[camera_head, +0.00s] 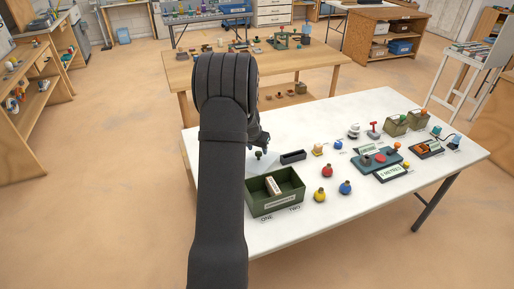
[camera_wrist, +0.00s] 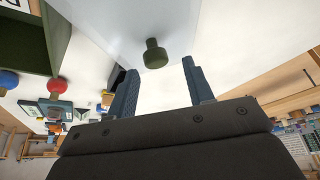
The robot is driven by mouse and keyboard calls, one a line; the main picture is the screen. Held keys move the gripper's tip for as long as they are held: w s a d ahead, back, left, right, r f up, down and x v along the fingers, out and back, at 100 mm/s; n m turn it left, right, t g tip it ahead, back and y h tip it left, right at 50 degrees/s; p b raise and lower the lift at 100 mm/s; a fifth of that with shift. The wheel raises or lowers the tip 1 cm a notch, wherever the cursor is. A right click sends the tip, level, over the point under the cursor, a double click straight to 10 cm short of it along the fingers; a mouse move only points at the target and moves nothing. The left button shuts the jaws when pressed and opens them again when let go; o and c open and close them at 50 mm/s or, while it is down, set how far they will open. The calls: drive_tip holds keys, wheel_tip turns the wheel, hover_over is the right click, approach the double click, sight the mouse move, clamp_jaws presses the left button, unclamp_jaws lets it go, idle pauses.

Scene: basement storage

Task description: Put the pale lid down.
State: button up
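The pale lid (camera_head: 265,165) has a dark green knob (camera_head: 259,155) and appears to lie on the white table behind the green box, partly hidden by my arm. In the wrist view the lid (camera_wrist: 110,30) is a broad pale surface with the green knob (camera_wrist: 154,54) standing on it. My gripper (camera_wrist: 158,66) is open, with the knob between or just past its fingertips and a clear gap on both sides. In the head view my gripper (camera_head: 262,142) is mostly hidden behind my arm.
The green box (camera_head: 291,199) is open and holds a pale block (camera_head: 273,186). A dark tray (camera_head: 293,157) stands behind it. Red (camera_head: 327,171), yellow (camera_head: 320,197) and blue (camera_head: 345,188) round pieces stand to its right. More items fill the table's right half; the front is clear.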

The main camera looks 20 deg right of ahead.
drive_tip(key=shift+r, duration=0.1)
drive_tip(key=v, duration=1.2)
drive_tip(key=x, duration=1.2)
drive_tip(key=shift+r, duration=1.25)
drive_tip(key=shift+f, duration=0.1)
